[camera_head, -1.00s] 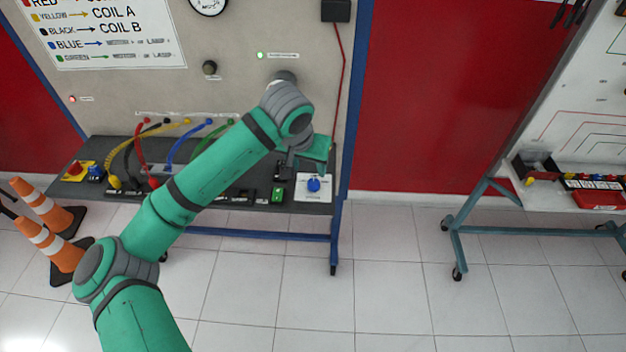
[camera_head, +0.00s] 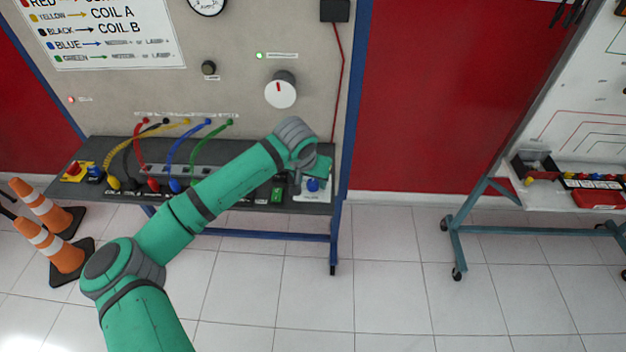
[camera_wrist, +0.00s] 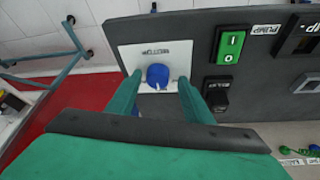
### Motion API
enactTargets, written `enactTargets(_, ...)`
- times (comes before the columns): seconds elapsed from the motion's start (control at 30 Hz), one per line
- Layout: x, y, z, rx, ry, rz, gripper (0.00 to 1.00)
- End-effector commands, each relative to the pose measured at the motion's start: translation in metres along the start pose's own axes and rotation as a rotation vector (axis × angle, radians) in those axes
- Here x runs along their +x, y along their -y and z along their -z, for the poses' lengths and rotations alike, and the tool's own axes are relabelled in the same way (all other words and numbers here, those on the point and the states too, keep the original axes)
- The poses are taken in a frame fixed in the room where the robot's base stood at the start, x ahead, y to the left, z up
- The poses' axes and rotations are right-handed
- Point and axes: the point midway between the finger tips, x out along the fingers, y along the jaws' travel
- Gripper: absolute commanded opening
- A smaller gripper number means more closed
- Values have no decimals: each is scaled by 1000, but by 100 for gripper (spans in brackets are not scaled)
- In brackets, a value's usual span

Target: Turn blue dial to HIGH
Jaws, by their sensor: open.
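The blue dial (camera_head: 313,185) sits on a white plate (camera_head: 327,193) at the right end of the trainer's dark shelf. In the wrist view the blue dial (camera_wrist: 158,76) shows a small pale mark near its lower edge. The print on its plate (camera_wrist: 130,58) is too small to read surely. My gripper (camera_wrist: 155,92) is open, with one green finger on each side of the dial. Whether the fingers touch it cannot be told. In the head view my gripper (camera_head: 306,182) is just above the dial and partly hidden by my wrist.
A green rocker switch (camera_wrist: 230,47) and a black switch (camera_wrist: 217,94) are beside the plate. A large white knob (camera_head: 280,94) is on the upright panel. Coloured cables (camera_head: 182,150) plug in at left. Orange cones (camera_head: 50,245) stand on the floor at left.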

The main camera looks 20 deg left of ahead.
Motion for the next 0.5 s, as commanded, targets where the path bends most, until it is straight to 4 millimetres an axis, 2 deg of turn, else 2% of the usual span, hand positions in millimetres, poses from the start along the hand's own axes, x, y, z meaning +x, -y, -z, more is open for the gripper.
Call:
enactTargets(0.13,0,-4,1,6,0,-2,47)
enactTargets(0.3,0,-6,1,8,0,-3,6)
enactTargets(0.5,0,-7,2,11,0,-5,6)
